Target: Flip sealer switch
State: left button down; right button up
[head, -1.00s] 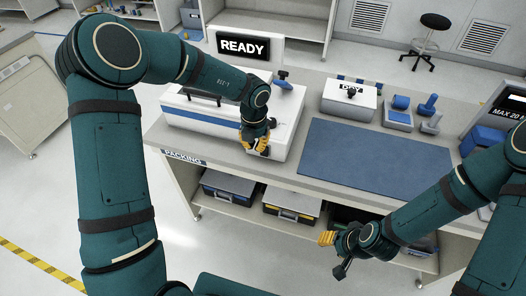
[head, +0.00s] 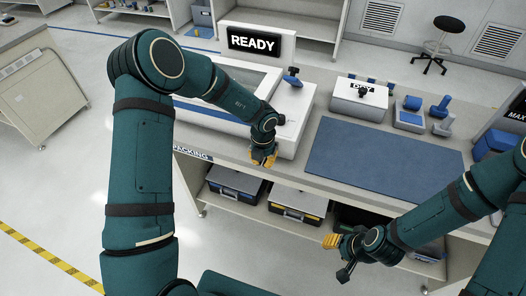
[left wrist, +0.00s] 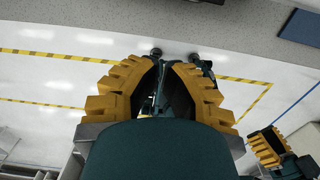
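The sealer (head: 298,104) is a white machine with a blue front stripe, at the bench's left end. A READY sign (head: 254,41) stands behind it. A blue lever with a dark knob (head: 292,78) rises from its top right; I cannot tell whether this is the switch. My left gripper (head: 264,161) is by the sealer's front edge, pointing down, holding nothing. In the left wrist view its yellow fingers (left wrist: 161,66) have a gap between the tips. My left arm hides part of the sealer. My right gripper (head: 331,241) is empty-looking in front of the bench.
A blue mat (head: 380,150) covers the middle of the bench. Behind it are a white box (head: 360,104) and blue-and-grey fixtures (head: 409,112). Cases (head: 298,205) sit on the shelf below. Floor is clear left of the bench.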

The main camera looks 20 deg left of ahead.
pick_arm(q)
jog(key=shift+w+d+f, duration=0.1)
jog(key=shift+w+f, duration=0.1)
jog(key=shift+w, duration=0.8)
jog(key=shift+w+f, duration=0.2)
jog(key=shift+w, duration=0.75)
